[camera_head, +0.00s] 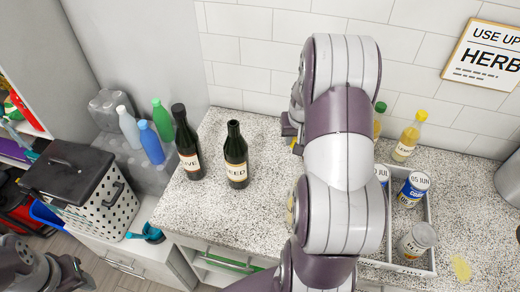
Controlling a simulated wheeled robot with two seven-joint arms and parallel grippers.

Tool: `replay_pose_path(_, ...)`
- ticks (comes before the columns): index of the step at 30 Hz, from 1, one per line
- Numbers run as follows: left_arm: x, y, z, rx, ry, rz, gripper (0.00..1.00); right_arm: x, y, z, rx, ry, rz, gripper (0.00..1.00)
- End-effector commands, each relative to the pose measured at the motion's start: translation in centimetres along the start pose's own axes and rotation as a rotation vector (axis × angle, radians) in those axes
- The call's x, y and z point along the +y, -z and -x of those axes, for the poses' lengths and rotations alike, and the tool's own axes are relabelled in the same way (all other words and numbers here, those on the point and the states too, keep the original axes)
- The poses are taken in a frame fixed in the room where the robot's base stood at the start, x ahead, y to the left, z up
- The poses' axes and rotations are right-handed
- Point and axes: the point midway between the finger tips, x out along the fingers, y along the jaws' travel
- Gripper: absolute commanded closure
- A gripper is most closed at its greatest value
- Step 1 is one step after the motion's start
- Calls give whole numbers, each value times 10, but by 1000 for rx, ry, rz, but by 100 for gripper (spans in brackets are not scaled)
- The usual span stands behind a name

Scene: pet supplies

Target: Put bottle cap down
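My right arm reaches over the counter in the middle of the view. Its gripper (289,127) is mostly hidden behind the arm, with only dark parts showing at the arm's left edge. A dark bottle (187,145) with a dark top stands left of that. My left arm shows at the bottom left; its gripper is out of view.
A white tray (432,238) with several labelled containers stands on the right. A yellow-capped bottle (406,138) and a partly hidden green-capped bottle (379,120) stand behind it. Plastic bottles (150,143) and a black-lidded basket (105,205) are left. The counter's front left is clear.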

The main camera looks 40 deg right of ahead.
Motion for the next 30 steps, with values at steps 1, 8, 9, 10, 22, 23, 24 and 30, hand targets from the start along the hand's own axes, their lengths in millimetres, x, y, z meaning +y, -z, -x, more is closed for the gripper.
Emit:
replay_pose_path(1,0,0,2,1,0,0,57,0,10,-2,2,14,44,94)
replay_pose_path(8,0,0,3,1,0,0,57,-2,33,1,0,67,236,94)
replay_pose_path(9,0,1,5,1,0,0,57,-5,35,-1,0,71,249,94)
replay_pose_path(10,0,1,8,1,0,0,57,-9,37,-3,0,73,256,94)
replay_pose_path(22,0,5,40,1,0,0,57,-90,76,-76,0,73,261,94)
replay_pose_path(23,0,5,41,1,0,0,57,-93,77,-79,0,73,260,94)
replay_pose_path(24,0,5,42,0,0,0,57,-95,78,-82,1,72,259,94)
replay_pose_path(30,0,7,56,1,0,0,57,-96,70,-113,-3,72,258,94)
